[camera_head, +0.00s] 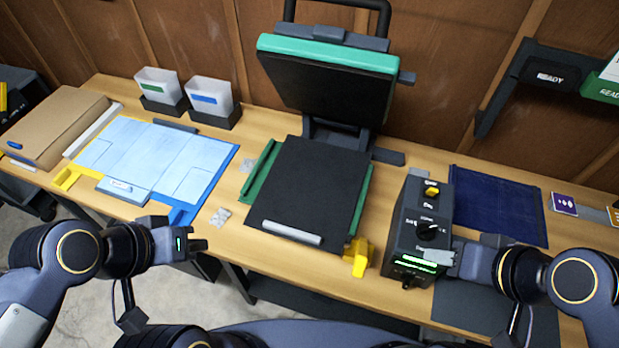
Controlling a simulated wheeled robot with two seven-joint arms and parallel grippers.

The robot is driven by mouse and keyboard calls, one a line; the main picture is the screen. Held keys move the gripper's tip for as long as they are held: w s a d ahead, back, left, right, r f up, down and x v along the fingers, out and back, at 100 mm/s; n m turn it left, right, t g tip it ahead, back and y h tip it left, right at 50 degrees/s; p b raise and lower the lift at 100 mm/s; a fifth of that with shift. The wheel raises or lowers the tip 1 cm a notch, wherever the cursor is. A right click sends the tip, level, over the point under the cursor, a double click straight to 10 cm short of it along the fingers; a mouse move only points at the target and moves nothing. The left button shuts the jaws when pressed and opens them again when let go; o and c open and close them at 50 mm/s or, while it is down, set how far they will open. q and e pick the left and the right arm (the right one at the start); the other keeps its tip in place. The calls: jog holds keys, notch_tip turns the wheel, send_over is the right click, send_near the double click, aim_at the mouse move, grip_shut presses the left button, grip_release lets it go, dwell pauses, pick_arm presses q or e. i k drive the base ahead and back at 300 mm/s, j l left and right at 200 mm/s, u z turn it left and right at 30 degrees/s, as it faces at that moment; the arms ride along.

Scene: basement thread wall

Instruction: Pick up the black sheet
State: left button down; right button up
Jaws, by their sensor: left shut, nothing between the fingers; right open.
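A black sheet (310,180) lies flat on the lower bed of an open press, with a green edge (262,168) showing at its sides. A light grey bar (291,233) lies along its front edge. My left gripper (197,246) is shut and empty in front of the table, left of the sheet's front edge and apart from it. My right gripper (430,256) is open at the front of the black control box (420,228), right of the sheet. I cannot tell whether it touches the box. The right fingertips are small and hard to make out.
The press's raised teal lid (328,55) stands behind the sheet. A yellow clip (358,258) is at the front right. A blue board (150,155), white bins (209,98) and a cardboard box (50,128) are on the left. A navy sheet (495,205) lies on the right.

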aim_at(308, 196)
jog(key=k+u, duration=0.4)
jog(key=k+j+u, duration=0.15)
jog(key=u, duration=0.3)
jog(key=l+u, duration=0.7)
jog(key=u, duration=0.2)
jog(key=i+l, duration=0.05)
